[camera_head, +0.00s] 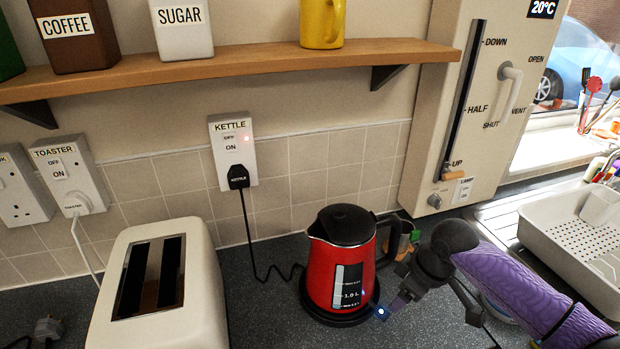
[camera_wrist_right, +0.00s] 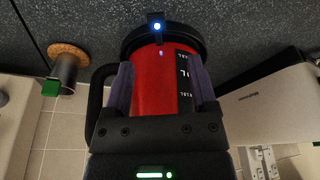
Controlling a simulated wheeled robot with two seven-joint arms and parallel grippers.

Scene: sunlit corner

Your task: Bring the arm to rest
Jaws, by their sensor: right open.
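My right gripper (camera_head: 395,276) is at the right side of the red kettle (camera_head: 335,262), by its black handle, with the purple arm coming in from the right. In the right wrist view the two dark purple fingers (camera_wrist_right: 162,90) are apart, with the red kettle (camera_wrist_right: 155,85) showing between and beyond them. I cannot tell whether a finger touches it. The kettle stands upright on its black base, and a blue light shows low on its right side. My left gripper is out of view.
A cream toaster (camera_head: 205,290) stands left of the kettle. The kettle socket (camera_head: 220,128) shows a red light, its cord running down to the counter. A wooden shelf (camera_head: 230,72) crosses above. A white dish rack (camera_head: 545,228) stands at right. Worktop shows between toaster and kettle.

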